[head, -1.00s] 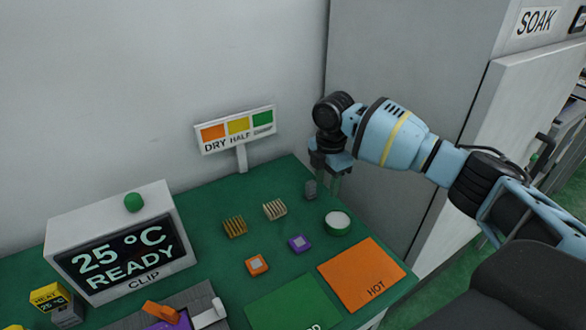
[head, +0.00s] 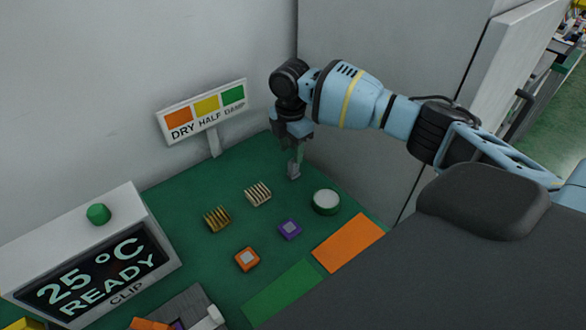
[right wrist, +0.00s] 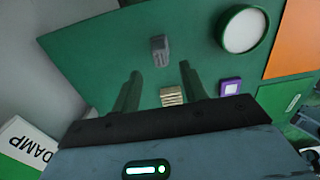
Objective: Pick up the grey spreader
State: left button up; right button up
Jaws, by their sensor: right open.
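The grey spreader (head: 294,170) is a small upright grey block near the back right edge of the green table. It also shows in the right wrist view (right wrist: 159,51), beyond the fingertips and between their lines. My right gripper (head: 296,150) is just above the spreader in the head view, pointing down. In the right wrist view my right gripper (right wrist: 160,75) has its two green fingers apart with nothing between them. My left gripper is not in view.
A round white-topped green tin (head: 326,201) stands close to the spreader's right. Ribbed blocks (head: 258,194), a purple block (head: 290,229) and an orange block (head: 247,259) stand nearer.

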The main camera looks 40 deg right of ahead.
aim_at(291, 162)
jog(key=shift+s+a+f, duration=0.1)
jog(key=shift+a+f, duration=0.05)
jog(key=shift+f, duration=2.4)
jog(key=shift+c, duration=0.4)
grip_shut()
